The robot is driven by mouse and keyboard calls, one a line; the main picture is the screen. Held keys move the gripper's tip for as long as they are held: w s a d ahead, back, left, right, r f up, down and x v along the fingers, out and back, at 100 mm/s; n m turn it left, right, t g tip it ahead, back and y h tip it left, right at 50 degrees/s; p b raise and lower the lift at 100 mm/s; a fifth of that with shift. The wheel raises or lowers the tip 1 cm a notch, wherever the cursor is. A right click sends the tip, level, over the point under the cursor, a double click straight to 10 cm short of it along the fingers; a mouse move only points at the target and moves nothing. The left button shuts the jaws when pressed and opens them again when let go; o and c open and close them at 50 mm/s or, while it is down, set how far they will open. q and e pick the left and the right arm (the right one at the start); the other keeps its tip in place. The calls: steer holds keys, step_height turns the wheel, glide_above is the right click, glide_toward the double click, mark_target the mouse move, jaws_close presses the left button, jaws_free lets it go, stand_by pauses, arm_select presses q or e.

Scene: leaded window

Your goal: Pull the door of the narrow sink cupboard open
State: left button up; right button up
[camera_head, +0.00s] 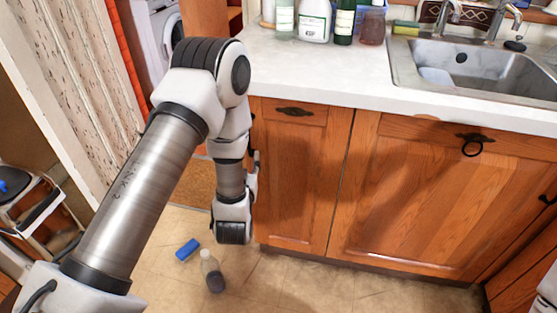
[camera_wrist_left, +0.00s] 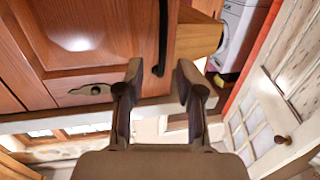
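The narrow sink cupboard's wooden door (camera_head: 288,185) is closed, left of the wider sink door, with a dark plate (camera_head: 293,111) near its top. In the left wrist view, seen upside down, the door (camera_wrist_left: 85,40) fills the upper left and a dark vertical bar handle (camera_wrist_left: 163,40) stands along its edge. My left gripper (camera_head: 254,168) is at the door's left edge, mostly hidden by its own wrist in the head view. In the wrist view the left gripper (camera_wrist_left: 158,75) is open, with the handle's end showing in the gap between its fingertips; contact cannot be told.
The white countertop (camera_head: 310,68) overhangs the doors and carries several bottles and a sink (camera_head: 480,70). A small bottle (camera_head: 211,270) and a blue block (camera_head: 187,250) are on the floor before the cupboard. A washing machine (camera_head: 165,35) stands back left.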

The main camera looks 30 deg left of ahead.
arm_select(q)
steer(key=x, duration=0.7)
steer(key=shift+w+a+r, duration=0.2)
steer(key=shift+a, duration=0.05)
jaws_close()
